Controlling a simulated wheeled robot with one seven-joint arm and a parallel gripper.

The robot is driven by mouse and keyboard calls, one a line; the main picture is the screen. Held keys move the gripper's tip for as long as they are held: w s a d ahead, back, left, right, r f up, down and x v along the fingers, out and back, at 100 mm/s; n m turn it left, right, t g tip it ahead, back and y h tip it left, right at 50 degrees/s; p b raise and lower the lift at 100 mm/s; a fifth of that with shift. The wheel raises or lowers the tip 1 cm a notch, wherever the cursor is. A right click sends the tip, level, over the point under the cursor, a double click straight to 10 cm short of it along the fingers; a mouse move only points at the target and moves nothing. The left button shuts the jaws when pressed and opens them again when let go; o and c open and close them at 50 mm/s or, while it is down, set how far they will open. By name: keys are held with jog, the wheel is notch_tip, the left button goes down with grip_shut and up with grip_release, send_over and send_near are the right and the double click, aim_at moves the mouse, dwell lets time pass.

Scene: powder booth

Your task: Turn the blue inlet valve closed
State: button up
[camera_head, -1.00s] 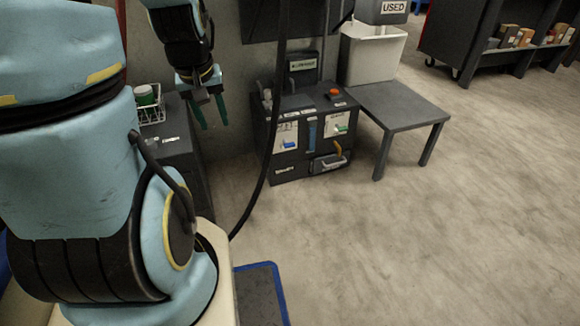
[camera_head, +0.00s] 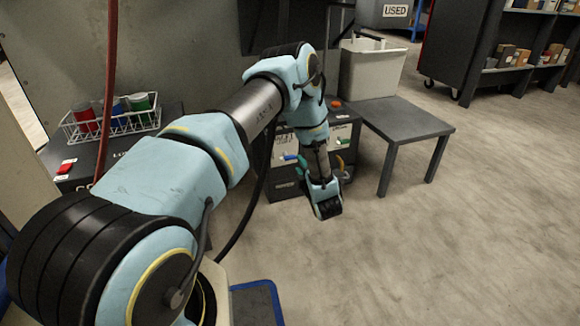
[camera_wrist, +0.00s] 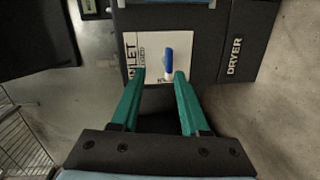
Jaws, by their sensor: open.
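The blue inlet valve handle (camera_wrist: 168,60) sits on a white label plate (camera_wrist: 150,38) on the dark dryer's face. Its long side runs up and down in the wrist view, with a pale end at the bottom. My gripper (camera_wrist: 160,76) is open. Its two green fingers point at the panel, with the tips just below the handle, one on either side. The handle is nearer the right finger, and I see no clear contact. In the head view the blue handle (camera_head: 290,157) shows left of my wrist, which hides most of the gripper.
A dark table (camera_head: 405,122) with a grey bin (camera_head: 372,70) stands right of the dryer. A wire basket of cans (camera_head: 110,122) is at left. The floor at right is clear.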

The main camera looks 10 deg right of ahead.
aim_at(289, 160)
jog(key=s+f+n+t+y, duration=0.1)
jog(key=s+f+n, duration=0.1)
jog(key=s+f, duration=0.1)
jog(key=w+b, duration=0.1)
jog(key=w, duration=0.2)
jog(key=w+a+b, duration=0.1)
jog(key=w, duration=0.2)
jog(key=w+b, duration=0.2)
jog(key=w, duration=0.1)
jog(key=shift+w+a, duration=0.15)
jog(key=shift+a, duration=0.15)
jog(key=shift+w+a, duration=0.1)
jog(key=shift+w, duration=0.45)
grip_shut()
